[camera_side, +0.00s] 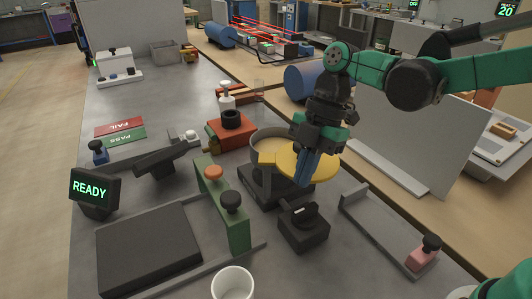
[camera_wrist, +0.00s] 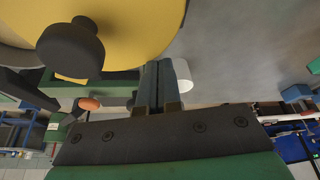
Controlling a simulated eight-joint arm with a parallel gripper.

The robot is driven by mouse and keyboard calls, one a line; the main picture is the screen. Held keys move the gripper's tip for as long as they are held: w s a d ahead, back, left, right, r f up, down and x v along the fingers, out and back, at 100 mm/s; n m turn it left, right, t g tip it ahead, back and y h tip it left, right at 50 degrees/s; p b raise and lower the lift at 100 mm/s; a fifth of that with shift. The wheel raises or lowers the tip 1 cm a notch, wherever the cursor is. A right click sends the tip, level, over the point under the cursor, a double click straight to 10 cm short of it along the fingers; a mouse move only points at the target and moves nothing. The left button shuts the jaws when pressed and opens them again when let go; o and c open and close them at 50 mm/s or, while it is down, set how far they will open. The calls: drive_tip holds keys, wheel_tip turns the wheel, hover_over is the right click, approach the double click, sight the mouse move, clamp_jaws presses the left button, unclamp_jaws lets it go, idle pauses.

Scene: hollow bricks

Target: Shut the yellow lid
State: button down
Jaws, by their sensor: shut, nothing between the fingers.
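The yellow lid (camera_side: 326,170) is a flat disc, swung to the right of a round grey pot (camera_side: 256,150) and overlapping only its right side. The pot's tan inside shows, so it stands open. In the wrist view the lid (camera_wrist: 150,30) fills the upper left, with a dark round knob (camera_wrist: 70,48) on it. My gripper (camera_side: 306,180) is shut and empty, fingers pointing down in front of the lid in the side view. In the wrist view its fingers (camera_wrist: 162,68) are together close beside the lid's edge; I cannot tell whether they touch it.
A black box with a switch (camera_side: 304,226) stands just in front of the pot. A green upright panel with knobs (camera_side: 225,207) is to the left. An orange block with a black ring (camera_side: 232,131) is behind it. A grey rail (camera_side: 378,230) lies to the right.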

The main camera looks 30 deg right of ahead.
drive_tip(key=shift+w+d, duration=0.4)
drive_tip(key=shift+d, duration=0.4)
drive_tip(key=shift+w+d, duration=0.35)
drive_tip(key=shift+d, duration=0.4)
drive_tip(key=shift+w+d, duration=0.9)
drive_tip(key=shift+w, duration=0.1)
drive_tip(key=shift+w+d, duration=0.2)
drive_tip(key=shift+w, duration=0.05)
drive_tip(key=w+n, duration=0.1)
drive_tip(key=w+n+g, duration=0.1)
drive_tip(key=n, duration=0.1)
drive_tip(key=shift+w+d+n+h, duration=0.1)
drive_tip(key=shift+d+n+h, duration=0.2)
drive_tip(key=shift+d, duration=0.1)
drive_tip(key=shift+w+d+n+g+h, duration=0.1)
drive_tip(key=shift+w+n+g+h, duration=0.25)
drive_tip(key=shift+w+n, duration=0.75)
drive_tip(key=shift+s+n, duration=0.1)
drive_tip(key=shift+n, duration=0.2)
drive_tip(key=shift+s, duration=0.1)
